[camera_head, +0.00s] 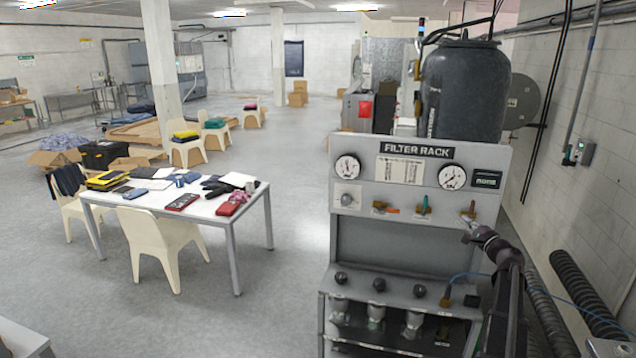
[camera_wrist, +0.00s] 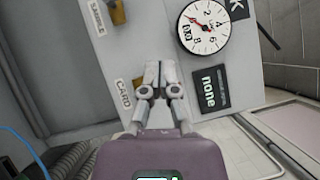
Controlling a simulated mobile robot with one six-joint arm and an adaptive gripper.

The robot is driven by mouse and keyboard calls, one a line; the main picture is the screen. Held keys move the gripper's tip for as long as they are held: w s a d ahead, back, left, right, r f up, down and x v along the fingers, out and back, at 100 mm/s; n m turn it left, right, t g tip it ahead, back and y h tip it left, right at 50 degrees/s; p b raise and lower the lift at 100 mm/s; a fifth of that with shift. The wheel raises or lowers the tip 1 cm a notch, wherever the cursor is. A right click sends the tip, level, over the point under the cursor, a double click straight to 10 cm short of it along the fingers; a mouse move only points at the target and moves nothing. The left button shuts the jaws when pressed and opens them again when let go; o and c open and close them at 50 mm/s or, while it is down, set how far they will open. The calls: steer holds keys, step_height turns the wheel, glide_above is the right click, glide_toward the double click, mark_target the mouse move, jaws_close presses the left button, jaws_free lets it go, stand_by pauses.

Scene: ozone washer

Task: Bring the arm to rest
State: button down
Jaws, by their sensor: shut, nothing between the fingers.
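My gripper (camera_head: 466,230) is shut and empty at the end of my raised arm, in front of the right side of the filter rack (camera_head: 384,228). In the head view its tips are just below the rightmost valve handle (camera_head: 471,211); I cannot tell whether they touch the panel. In the wrist view the shut fingers (camera_wrist: 157,70) point at the grey panel, between the "CARD" label (camera_wrist: 122,93) and a dark display (camera_wrist: 211,88) reading "none". A round gauge (camera_wrist: 203,27) is above right of the fingers. A brass-coloured part (camera_wrist: 117,12) is at upper left.
A dark tank (camera_head: 465,92) stands behind the rack top. Ribbed hoses (camera_head: 570,285) and a blue cable (camera_head: 560,283) run at right near the wall. A white table (camera_head: 205,207) with folders and chairs stands at left. Floor between table and rack is clear.

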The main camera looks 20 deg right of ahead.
steer(key=shift+a+f, duration=0.1)
steer(key=a+f+n+g+y+b, duration=0.2)
steer(key=a+f+n+g+b, duration=0.15)
steer(key=a+f, duration=0.6)
steer(key=a+f+n+g+y+b, duration=0.25)
steer(key=a+f+n, duration=0.25)
steer(key=a, duration=1)
steer(key=a+f+n+g+y+b, duration=0.2)
steer(key=a+f+n+g+b, duration=0.15)
steer(key=a+f, duration=0.6)
steer(key=s+a+f+n+g+h+b, duration=0.7)
steer(key=s+a+f+g+b, duration=0.2)
steer(key=s+a+f, duration=0.7)
steer(key=s+a+g, duration=0.1)
steer(key=s+a, duration=0.2)
steer(key=shift+n+b, duration=0.35)
steer(key=shift+n, duration=0.05)
